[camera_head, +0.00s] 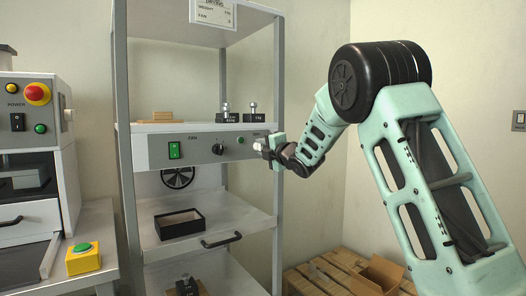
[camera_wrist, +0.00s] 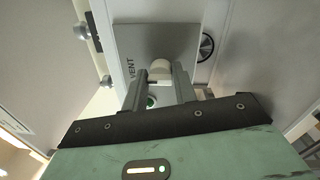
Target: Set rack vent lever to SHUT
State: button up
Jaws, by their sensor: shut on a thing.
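The rack (camera_head: 125,180) has a grey control panel (camera_head: 200,148) below its upper shelf. My gripper (camera_head: 262,145) is at the right end of this panel. In the wrist view, my gripper (camera_wrist: 162,88) is shut on a pale rounded piece, the vent lever (camera_wrist: 161,70), between its two grey fingers. The word VENT (camera_wrist: 130,70) is printed beside it. In the head view my gripper covers most of the lever. Its SHUT marking and exact angle cannot be read.
Metal weights (camera_head: 226,115) stand on the shelf above. A black open box (camera_head: 180,223) is on the shelf below. A pallet (camera_head: 325,275) lies at the lower right.

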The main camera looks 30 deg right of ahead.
jog(key=shift+f, duration=0.3)
jog(key=o, duration=0.9)
jog(key=shift+o, duration=0.2)
jog(key=shift+r, duration=0.1)
jog(key=s+b, duration=0.2)
jog(key=s, duration=1.5)
jog(key=shift+s+d+f, duration=0.15)
jog(key=shift+d+f, duration=0.15)
jog(key=shift+f, duration=0.15)
